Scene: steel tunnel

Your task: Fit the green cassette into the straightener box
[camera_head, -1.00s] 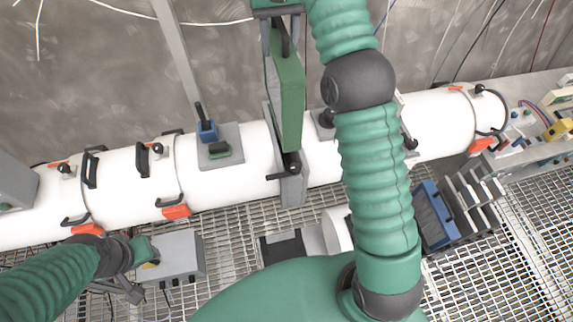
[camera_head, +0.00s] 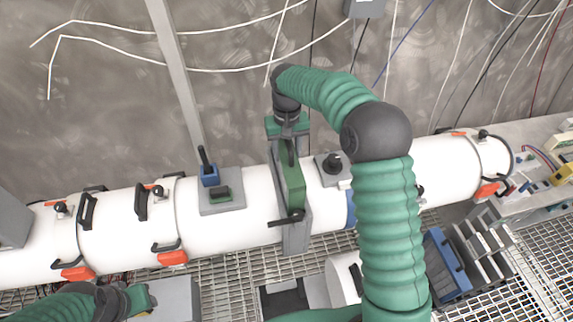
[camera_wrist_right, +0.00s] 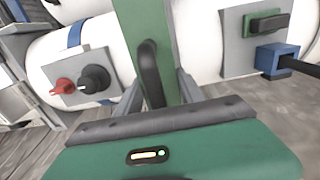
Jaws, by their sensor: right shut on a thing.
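The green cassette (camera_head: 293,188) stands upright, its lower part between the grey walls of the straightener box (camera_head: 297,238) on the white pipe. Its upper part shows above the walls. Its black handle (camera_wrist_right: 150,75) shows in the right wrist view. My right gripper (camera_head: 288,132) points down and is shut on the cassette at its top; the green palm fills the bottom of the wrist view. A black lever (camera_head: 286,219) sits on the front of the box. The slot's bottom is hidden. My left gripper (camera_head: 138,298) is low at the left, its jaws unclear.
The white pipe (camera_head: 240,215) runs across, with black handles and orange clips. A plate with a blue clamp (camera_head: 209,175) lies left of the box, and a plate with a black knob (camera_head: 333,165) lies right. A blue-ended rack (camera_head: 445,265) stands at lower right above the grating.

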